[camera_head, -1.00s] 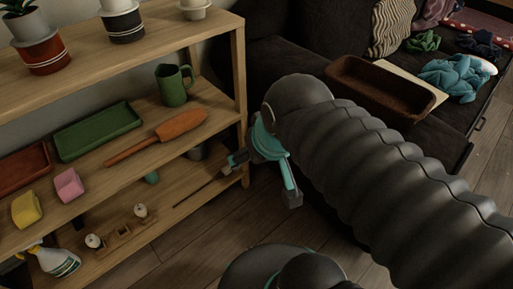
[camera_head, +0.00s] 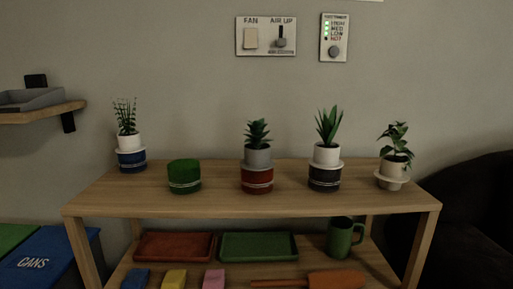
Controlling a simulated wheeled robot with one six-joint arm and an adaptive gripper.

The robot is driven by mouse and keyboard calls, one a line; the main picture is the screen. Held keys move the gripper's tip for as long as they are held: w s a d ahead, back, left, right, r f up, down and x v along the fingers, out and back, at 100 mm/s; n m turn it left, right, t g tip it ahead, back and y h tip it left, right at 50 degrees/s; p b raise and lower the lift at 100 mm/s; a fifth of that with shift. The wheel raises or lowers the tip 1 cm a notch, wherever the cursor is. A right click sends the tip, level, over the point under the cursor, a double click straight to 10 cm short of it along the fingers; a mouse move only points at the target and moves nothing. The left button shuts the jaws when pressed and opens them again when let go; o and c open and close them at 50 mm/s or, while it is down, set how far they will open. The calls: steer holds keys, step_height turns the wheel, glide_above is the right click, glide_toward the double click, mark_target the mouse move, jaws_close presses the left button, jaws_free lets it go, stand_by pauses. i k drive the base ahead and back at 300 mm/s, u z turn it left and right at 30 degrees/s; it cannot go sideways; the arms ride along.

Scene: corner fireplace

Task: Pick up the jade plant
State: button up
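Several potted plants stand on the top board of a wooden shelf (camera_head: 225,204), and I cannot tell for certain which is the jade plant. The rightmost, a leafy plant (camera_head: 396,140), is in a small white pot on a pale saucer. A rosette plant (camera_head: 258,133) is in a grey pot set in a red striped holder. A spiky plant (camera_head: 328,126) is in a white pot in a black holder. A thin-stemmed plant (camera_head: 126,117) is in a white pot in a blue holder. My gripper is not in view.
A green holder (camera_head: 184,178) without a plant stands between the blue and red ones. The lower board holds red (camera_head: 174,247) and green trays (camera_head: 259,247), a green mug (camera_head: 343,238) and coloured blocks. A dark sofa (camera_head: 470,215) is at right.

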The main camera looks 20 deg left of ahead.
mark_target(256, 153)
steer(key=z, duration=1.35)
steer(key=k, duration=0.9)
steer(key=u, duration=0.85)
steer(key=i, duration=0.5)
steer(key=u, duration=0.05)
